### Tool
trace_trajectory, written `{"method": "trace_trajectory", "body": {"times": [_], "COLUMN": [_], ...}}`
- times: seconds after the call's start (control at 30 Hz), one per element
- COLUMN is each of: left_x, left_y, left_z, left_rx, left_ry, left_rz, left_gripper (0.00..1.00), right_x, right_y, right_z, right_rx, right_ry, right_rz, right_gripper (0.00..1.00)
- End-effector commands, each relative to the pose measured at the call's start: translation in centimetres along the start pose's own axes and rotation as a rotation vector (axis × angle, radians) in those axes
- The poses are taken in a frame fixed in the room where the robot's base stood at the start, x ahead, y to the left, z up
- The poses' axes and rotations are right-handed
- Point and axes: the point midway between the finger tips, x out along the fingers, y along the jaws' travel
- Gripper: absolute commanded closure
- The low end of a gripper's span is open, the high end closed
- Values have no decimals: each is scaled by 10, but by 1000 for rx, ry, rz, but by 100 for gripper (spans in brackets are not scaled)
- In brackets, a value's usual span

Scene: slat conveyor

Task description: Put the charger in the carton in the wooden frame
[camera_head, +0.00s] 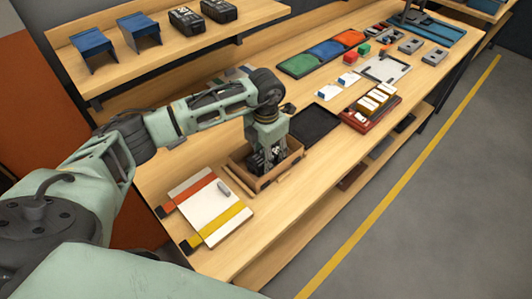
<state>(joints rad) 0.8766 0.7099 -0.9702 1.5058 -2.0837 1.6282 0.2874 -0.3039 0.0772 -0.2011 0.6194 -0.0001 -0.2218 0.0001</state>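A brown open-topped box with a wooden-looking rim (293,157) sits on the bench near the middle; I cannot tell carton from wooden frame here. My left gripper (262,163) points down into this box. Its dark fingers are low inside the rim, and the arm hides part of the box. I cannot make out whether the fingers hold a charger or are empty. Two black charger-like units, one (188,20) and another (219,10), stand on the upper shelf at the top left. My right gripper is not in view.
A white board with red and yellow strips (208,208) lies left of the box. A black mat (316,125) and a red tray (372,112) with pale blocks lie to its right. Blue stands (94,47) are on the shelf. The bench's front edge is close by.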

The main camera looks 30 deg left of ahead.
Motion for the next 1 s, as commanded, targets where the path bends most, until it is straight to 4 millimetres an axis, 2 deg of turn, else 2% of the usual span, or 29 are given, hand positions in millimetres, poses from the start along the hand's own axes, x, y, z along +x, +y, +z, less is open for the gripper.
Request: {"method": "trace_trajectory", "body": {"times": [0.13,0.17,0.23,0.67,0.77,1.0], "left_x": [3,3,2,-4,-18,-71], "left_y": [0,0,0,1,1,1], "left_z": [1,0,0,1,2,2], "left_rx": [0,0,0,0,0,1], "left_ry": [-2,0,0,-2,-4,-6], "left_rz": [0,0,0,1,2,2], "left_gripper": [92,53,47,46,46,46], "right_x": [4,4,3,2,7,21], "right_y": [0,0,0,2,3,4], "right_z": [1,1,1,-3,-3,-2], "right_rx": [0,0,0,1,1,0], "right_ry": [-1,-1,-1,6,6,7], "right_rz": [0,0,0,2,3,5], "right_gripper": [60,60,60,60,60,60]}}
